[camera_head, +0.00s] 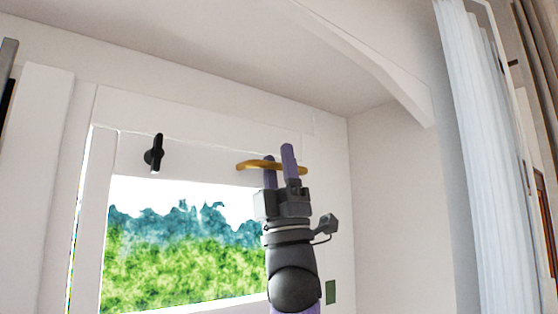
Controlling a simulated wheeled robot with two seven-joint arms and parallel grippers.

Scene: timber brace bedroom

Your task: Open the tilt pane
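The tilt pane (230,165) is a white-framed window with a bright view of blue and green foliage through its glass. A yellow-orange bar handle (247,167) sits on its top rail. My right gripper (279,158) reaches up from below, with its two purple fingers at this handle. The handle appears to pass between the fingers, but I cannot tell whether they press on it. A black latch (155,153) stands on the frame's upper left. My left gripper is not in view.
A pale blue curtain (475,150) hangs at the right. A curved white brace (380,70) runs under the ceiling at the upper right. A small green plate (330,292) is on the wall right of my arm.

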